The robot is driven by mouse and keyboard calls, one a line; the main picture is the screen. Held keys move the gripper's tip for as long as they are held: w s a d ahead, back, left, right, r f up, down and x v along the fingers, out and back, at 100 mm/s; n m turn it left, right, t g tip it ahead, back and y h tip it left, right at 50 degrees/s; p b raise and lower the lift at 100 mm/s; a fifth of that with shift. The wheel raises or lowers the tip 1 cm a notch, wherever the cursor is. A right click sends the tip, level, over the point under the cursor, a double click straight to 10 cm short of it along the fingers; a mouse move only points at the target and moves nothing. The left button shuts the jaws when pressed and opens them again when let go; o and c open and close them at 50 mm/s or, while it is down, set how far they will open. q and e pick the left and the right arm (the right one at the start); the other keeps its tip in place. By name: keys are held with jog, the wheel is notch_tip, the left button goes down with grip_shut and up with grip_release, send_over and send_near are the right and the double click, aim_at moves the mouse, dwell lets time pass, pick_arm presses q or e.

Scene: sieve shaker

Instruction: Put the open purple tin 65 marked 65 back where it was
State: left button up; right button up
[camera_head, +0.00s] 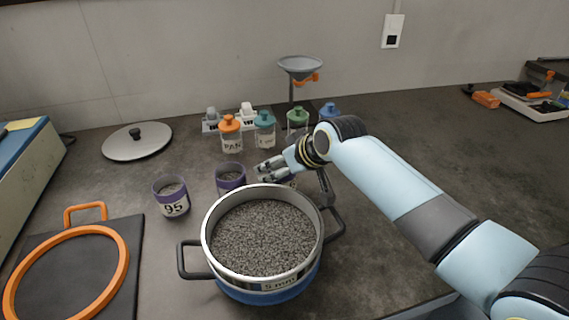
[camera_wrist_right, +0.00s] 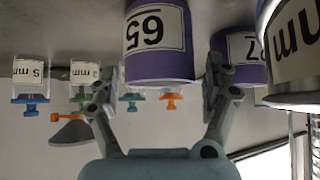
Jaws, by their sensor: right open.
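In the right wrist view, which is upside down, the open purple tin marked 65 (camera_wrist_right: 158,42) fills the upper middle. My right gripper (camera_wrist_right: 163,78) is open, its fingers on either side of the tin with visible gaps. In the head view the right gripper (camera_head: 263,172) is just behind the pot; a scrap of white label shows below it, and the rest there is hidden. My left gripper is not in view.
A grain-filled pot (camera_head: 213,232) stands close in front. Purple tins marked 95 (camera_head: 172,197) and another (camera_head: 230,180) stand left of my right gripper. Lidded jars (camera_head: 231,134) and a funnel stand (camera_head: 300,66) are behind. A grey lid (camera_head: 120,147) and orange ring (camera_head: 120,280) lie left.

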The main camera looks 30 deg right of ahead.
jog(key=p+v, duration=0.1)
jog(key=v, duration=1.1)
jog(key=shift+r, duration=0.2)
